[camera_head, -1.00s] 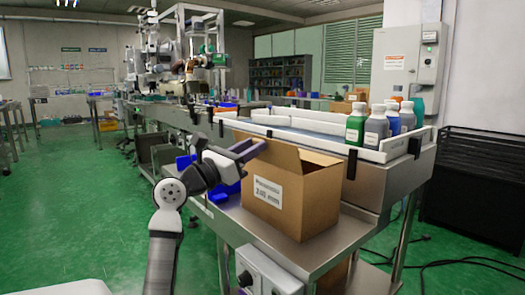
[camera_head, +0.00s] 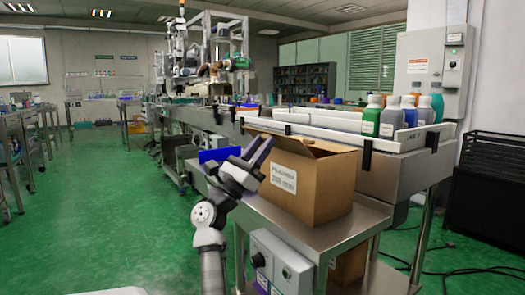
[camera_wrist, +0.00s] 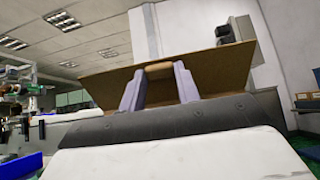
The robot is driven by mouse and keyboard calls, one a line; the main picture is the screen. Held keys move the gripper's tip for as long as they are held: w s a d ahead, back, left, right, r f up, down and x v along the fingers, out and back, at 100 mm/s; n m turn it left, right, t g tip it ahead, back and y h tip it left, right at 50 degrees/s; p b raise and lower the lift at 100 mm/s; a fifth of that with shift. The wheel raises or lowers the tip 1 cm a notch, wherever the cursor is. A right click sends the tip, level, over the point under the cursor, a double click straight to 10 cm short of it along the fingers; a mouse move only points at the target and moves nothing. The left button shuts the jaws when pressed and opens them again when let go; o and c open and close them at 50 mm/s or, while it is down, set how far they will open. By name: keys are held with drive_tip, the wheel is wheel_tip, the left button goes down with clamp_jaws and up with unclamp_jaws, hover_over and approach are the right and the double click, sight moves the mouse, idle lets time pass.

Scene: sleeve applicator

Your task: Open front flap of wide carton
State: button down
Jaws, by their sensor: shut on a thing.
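The wide carton (camera_head: 318,193) is a brown cardboard box with a white label, standing upright on a steel table. In the head view a flap (camera_head: 325,147) stands raised along its top. My gripper (camera_head: 264,148) is at the carton's upper left edge, its purple-grey fingers tilted upward. In the wrist view a brown cardboard flap (camera_wrist: 222,68) spans across the fingertips. My gripper, which also shows there (camera_wrist: 159,72), is shut on this flap, with a small lighter piece of cardboard between the fingers. The carton's inside is hidden.
The steel table (camera_head: 345,232) has bare room in front of the carton. A conveyor with white rails (camera_head: 330,127) runs behind it, bearing several bottles (camera_head: 402,116). A control box (camera_head: 282,262) hangs below the table edge.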

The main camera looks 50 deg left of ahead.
idle(0.5)
drive_tip(key=c, duration=1)
unclamp_jaws()
drive_tip(key=shift+r, duration=0.1)
wheel_tip(320, 180, up, 20)
drive_tip(key=p, duration=0.6)
drive_tip(key=shift+c, duration=0.4)
